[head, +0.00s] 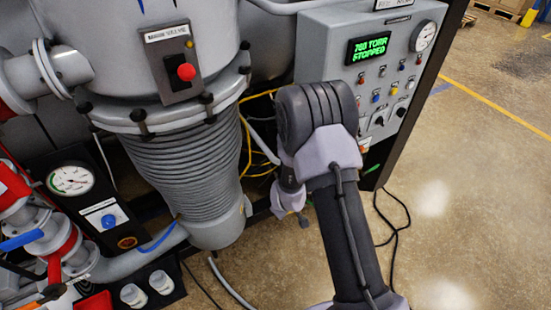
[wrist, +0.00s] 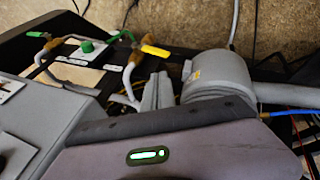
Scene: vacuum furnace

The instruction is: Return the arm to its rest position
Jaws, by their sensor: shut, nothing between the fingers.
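My gripper (wrist: 157,80) shows in the wrist view beyond its pale lavender body, which carries a lit green strip. Its two grey fingers are together with nothing between them. In the head view my arm rises from the bottom right and bends at a dark ribbed joint in front of the control cabinet. The lavender wrist end hangs below that joint, between the ribbed bellows and the cabinet. The fingers cannot be made out there, being small and partly hidden by my arm.
The furnace's ribbed bellows (head: 187,160) stands left of my arm. The control cabinet (head: 315,50), reading "760 TORR STOPPED", stands behind it. A pressure gauge (head: 70,179) and red pipe fittings are at lower left. Cables lie on the floor. Open floor (head: 470,180) is at right.

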